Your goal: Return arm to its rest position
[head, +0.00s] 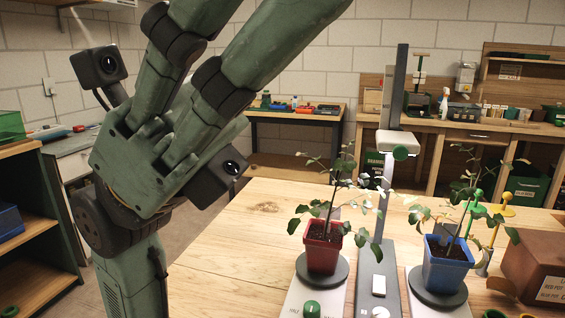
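My gripper (222,70) fills the upper left of the head view, close to the camera. It is dull green with dark joints, and its two fingers point up and to the right. Their tips are cut off by the top edge, so I cannot see whether they are apart or hold anything. A small dark camera sits on each side of its palm. My forearm (137,275) rises from the bottom edge below it. The gripper appears left of the plants and apart from them.
A red pot (323,247) and a blue pot (447,264), both with leafy seedlings, stand on dark round plates on the wooden table (225,270). A grey upright post (392,140) stands between them. A brown box (535,265) sits far right. A green shelf (40,225) stands left.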

